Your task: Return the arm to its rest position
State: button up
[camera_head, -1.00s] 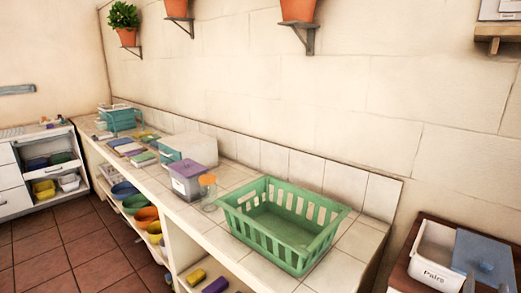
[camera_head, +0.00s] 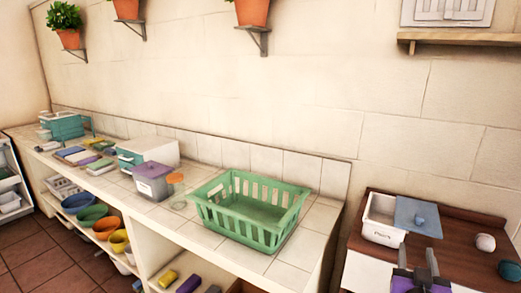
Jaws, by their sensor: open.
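My gripper (camera_head: 417,260) shows at the bottom right edge of the head view. Its two dark fingers stand apart with nothing visible between them. It is in front of the brown wooden table (camera_head: 462,257), just below the white box (camera_head: 380,222) in the picture. The box has a blue-grey lid (camera_head: 418,215) at its right side. Most of my arm is out of view.
A green basket (camera_head: 250,212) stands on the tiled counter (camera_head: 297,255) left of the table. A grey box with a purple lid (camera_head: 152,180) and an orange-topped jar (camera_head: 177,192) stand beside it. A white ball (camera_head: 485,242) and a dark green ball (camera_head: 510,271) lie at the right.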

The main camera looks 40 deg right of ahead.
jog(key=w+a+f+n+t+y, duration=0.15)
jog(key=a+n+t+y, duration=0.3)
jog(key=a, duration=0.75)
jog(key=a+f+n+t+y, duration=0.2)
jog(key=a+n+t+y, duration=0.25)
jog(key=a, duration=0.75)
jog(key=s+a+f+n+g+y, duration=0.2)
jog(key=s+a+y, duration=0.5)
jog(key=s+a, duration=0.8)
jog(key=shift+s+a+f+n+y, duration=0.3)
jog(key=shift+a+f+n, duration=0.1)
jog(key=shift+a+f, duration=0.35)
